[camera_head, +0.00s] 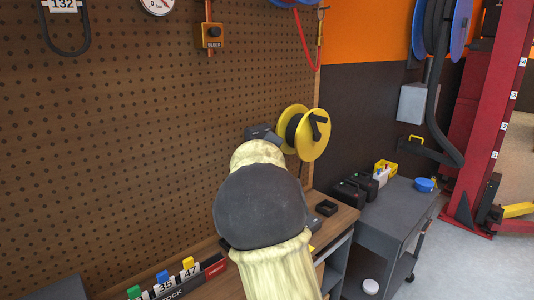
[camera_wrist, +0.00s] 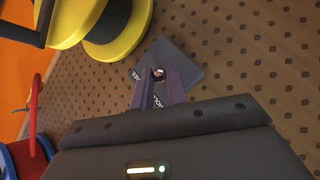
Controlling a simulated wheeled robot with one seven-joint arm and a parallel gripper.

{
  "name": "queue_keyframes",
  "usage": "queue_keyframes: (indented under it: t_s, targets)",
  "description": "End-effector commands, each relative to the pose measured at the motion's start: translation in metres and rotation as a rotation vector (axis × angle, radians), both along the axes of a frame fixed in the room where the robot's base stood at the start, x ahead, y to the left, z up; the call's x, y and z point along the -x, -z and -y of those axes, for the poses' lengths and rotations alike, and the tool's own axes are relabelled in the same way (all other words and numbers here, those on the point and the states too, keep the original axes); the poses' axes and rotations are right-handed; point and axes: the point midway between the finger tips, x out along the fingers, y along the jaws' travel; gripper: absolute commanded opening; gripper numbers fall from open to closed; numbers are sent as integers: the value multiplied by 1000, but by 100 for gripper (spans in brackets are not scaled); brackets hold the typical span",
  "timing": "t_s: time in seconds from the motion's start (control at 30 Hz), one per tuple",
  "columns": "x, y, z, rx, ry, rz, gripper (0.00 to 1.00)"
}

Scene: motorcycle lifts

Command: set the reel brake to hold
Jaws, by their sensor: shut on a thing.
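The yellow reel (camera_head: 318,136) with a black hub and crank is mounted at the pegboard's right edge. In the wrist view, part of the reel (camera_wrist: 126,38) fills the upper left. Beside it is the grey brake plate (camera_wrist: 182,62) on the pegboard, with small white lettering, partly hidden; "HOLD" seems to be by one finger. My gripper (camera_wrist: 158,76) is at the plate, its two fingers shut on the small brake lever between them. The lever is mostly hidden, so its exact setting cannot be told. In the head view my arm hides the gripper and most of the brake.
Below is a wooden bench (camera_head: 341,222) with numbered tags and a small black tray (camera_head: 326,208). A grey cart (camera_head: 398,210) with black cases and a blue-lidded tub stands to the right. A red hose (camera_head: 304,45) hangs above the reel. A red lift post stands far right.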

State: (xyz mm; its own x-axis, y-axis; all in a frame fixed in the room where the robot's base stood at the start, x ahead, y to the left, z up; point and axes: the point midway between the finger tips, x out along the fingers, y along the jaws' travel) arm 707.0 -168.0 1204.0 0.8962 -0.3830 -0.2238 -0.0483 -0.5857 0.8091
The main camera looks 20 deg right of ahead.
Motion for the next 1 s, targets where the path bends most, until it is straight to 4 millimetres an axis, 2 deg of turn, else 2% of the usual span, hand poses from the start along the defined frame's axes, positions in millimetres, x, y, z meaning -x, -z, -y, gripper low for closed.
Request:
queue_keyframes:
  t_s: [0.03,0.43,0.47,0.57,1.0]
  targets:
    - [0,5,-1,-2,1,-8,0]
    - [0,4,-1,-3,5,-9,0]
    - [0,4,-1,-3,5,-9,19]
    - [0,4,-1,-2,5,-8,37]
    - [5,-1,-3,0,5,-1,37]
